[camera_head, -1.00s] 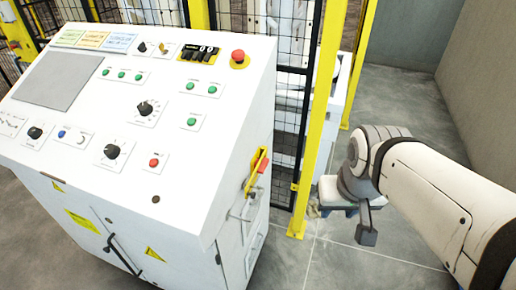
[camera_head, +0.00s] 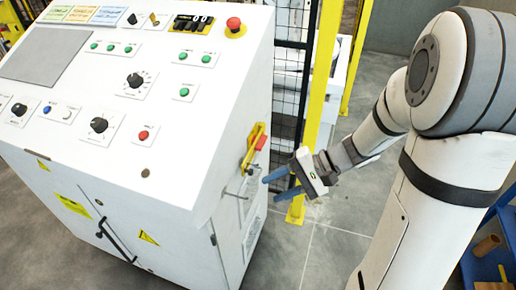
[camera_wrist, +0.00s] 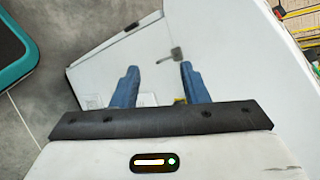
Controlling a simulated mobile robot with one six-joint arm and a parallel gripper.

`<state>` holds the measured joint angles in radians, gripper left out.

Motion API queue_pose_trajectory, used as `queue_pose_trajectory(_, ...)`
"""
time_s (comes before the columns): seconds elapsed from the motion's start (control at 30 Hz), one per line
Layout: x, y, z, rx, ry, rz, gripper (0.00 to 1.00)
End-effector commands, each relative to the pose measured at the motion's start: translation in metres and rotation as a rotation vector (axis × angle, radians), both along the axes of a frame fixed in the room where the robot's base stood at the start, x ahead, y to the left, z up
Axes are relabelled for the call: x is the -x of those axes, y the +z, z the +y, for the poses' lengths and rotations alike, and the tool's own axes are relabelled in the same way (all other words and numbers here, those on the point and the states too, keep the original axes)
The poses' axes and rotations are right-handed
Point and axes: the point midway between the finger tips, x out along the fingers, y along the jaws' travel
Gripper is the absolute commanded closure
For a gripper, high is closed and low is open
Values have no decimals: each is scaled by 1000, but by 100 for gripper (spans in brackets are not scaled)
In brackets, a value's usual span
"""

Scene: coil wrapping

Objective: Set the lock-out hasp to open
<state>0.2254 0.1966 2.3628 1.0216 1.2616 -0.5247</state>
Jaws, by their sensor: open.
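The white control cabinet (camera_head: 130,190) fills the left of the head view. On its right side panel is a yellow switch plate with a red handle (camera_head: 254,147). Just below it is a small thin grey metal piece (camera_head: 238,195), which looks like the hasp; its setting is too small to tell. In the wrist view a grey metal fitting with a thin rod (camera_wrist: 177,54) shows on the white panel, ahead of my fingers. My gripper (camera_head: 271,188) has two blue fingers, open and empty, pointing at this side panel. The fingers also show in the wrist view (camera_wrist: 159,68), apart from the fitting.
A yellow post (camera_head: 322,90) with black mesh fence stands just behind the cabinet's right side. A blue cart (camera_head: 490,255) with small items is at the lower right. A teal-edged dark object (camera_wrist: 18,45) shows in the wrist view. Grey floor beside the cabinet is clear.

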Motion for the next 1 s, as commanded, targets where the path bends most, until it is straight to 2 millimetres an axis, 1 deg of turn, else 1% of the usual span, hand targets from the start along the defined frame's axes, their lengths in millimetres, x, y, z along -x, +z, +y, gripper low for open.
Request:
queue_pose_trajectory(0.03,-15,-18,-2,-76,-55,17,59)
queue_pose_trajectory(0.1,-35,-30,-4,-172,-131,18,59)
queue_pose_trajectory(0.2,-59,-43,-11,-273,-224,6,59)
queue_pose_trajectory(0.3,-75,-52,-18,-333,-291,-5,59)
queue_pose_trajectory(0.4,-84,-56,-21,-362,-327,-16,59)
queue_pose_trajectory(0.47,-87,-57,-18,-370,-335,-17,59)
queue_pose_trajectory(0.57,-90,-59,-7,-372,-335,-18,59)
queue_pose_trajectory(0.8,-99,-66,30,-369,-333,-16,59)
queue_pose_trajectory(0.9,-103,-68,41,-370,-334,-18,59)
queue_pose_trajectory(1.0,-105,-69,48,-369,-334,-18,59)
